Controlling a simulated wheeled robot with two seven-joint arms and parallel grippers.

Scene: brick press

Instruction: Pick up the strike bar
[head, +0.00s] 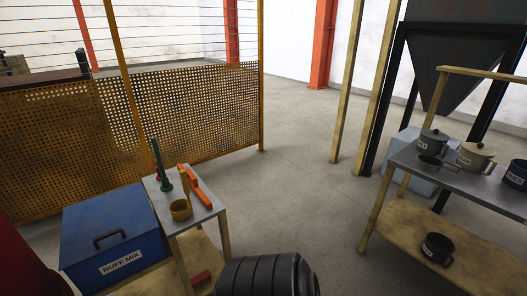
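A long orange bar, which looks like the strike bar (200,190), is on the small grey-topped table (211,212) at the lower left of the middle. Neither of my grippers shows in the head view, so nothing can be seen holding the bar.
A blue box labelled BUFF MIX (85,222) stands left of the small table. A red piece (201,277) lies low beside it. A bench (405,161) with several pots is at the right. A perforated yellow fence (60,150) stands behind. The middle floor is clear.

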